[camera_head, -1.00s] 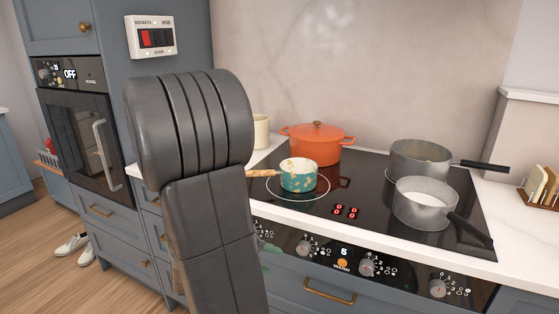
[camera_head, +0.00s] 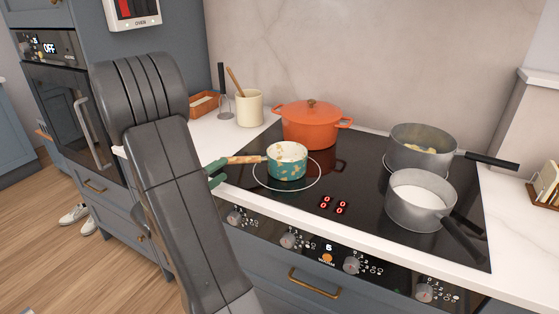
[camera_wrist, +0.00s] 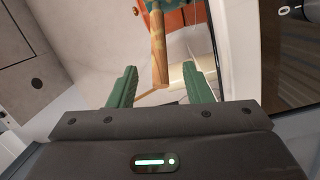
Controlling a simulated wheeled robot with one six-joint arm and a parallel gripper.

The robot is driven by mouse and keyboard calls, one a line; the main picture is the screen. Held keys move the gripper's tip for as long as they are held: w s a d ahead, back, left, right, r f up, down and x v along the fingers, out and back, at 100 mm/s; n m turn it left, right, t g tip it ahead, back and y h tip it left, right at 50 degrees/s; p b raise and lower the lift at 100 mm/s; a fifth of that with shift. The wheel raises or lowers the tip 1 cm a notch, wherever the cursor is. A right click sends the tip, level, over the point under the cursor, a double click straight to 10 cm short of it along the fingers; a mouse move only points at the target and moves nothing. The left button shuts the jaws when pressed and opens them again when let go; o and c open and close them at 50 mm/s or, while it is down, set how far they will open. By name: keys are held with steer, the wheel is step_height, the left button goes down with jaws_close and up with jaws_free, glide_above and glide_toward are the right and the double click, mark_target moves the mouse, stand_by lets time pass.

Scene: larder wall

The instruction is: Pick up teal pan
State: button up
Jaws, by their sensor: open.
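The teal pan (camera_head: 287,166) is small, with pale patches and a wooden handle (camera_head: 246,159) that points left. It stands on the front left ring of the black hob. My gripper (camera_head: 215,172) has green fingers and is at the handle's left end, partly hidden behind my arm. In the wrist view my gripper (camera_wrist: 159,88) is open and empty, with its two fingers apart. The wooden handle (camera_wrist: 159,55) runs down toward the space between them, and part of the teal pan (camera_wrist: 160,5) shows at the top edge.
An orange lidded pot (camera_head: 310,127) stands behind the pan. Two grey saucepans, one at the back (camera_head: 422,150) and one in front (camera_head: 414,203), stand on the right of the hob (camera_head: 345,180). A cream crock (camera_head: 249,108) stands on the counter at the back left.

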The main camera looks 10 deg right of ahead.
mark_target(232, 163)
steer(key=shift+p+x, duration=0.85)
steer(key=shift+x, duration=2.7)
jaws_close()
